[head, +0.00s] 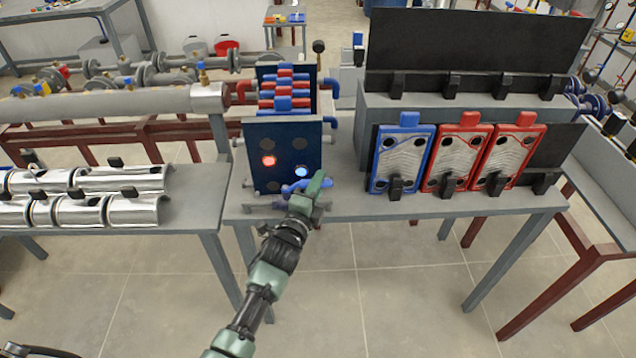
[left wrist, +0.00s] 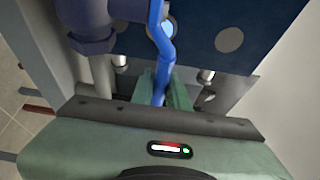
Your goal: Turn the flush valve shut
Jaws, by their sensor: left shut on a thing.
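The plate exchanger (head: 285,150) stands on the grey table with a dark blue front plate carrying a red lit port and a pale blue lit port. The flush valve's blue lever (head: 293,188) is low at the plate's right front. My left gripper (head: 314,190) is at this lever, reaching up from below. In the left wrist view the blue lever (left wrist: 160,45) runs down between the green fingers (left wrist: 163,88), which are shut on its end. The dark blue valve body (left wrist: 90,25) is at the upper left there. My right gripper is not in view.
A rack to the right holds a blue plate (head: 401,160) and two red plates (head: 455,162) with black clamps. Silver pipe shells (head: 120,180) lie on the left table. The table edge runs just below the valve, with open floor in front.

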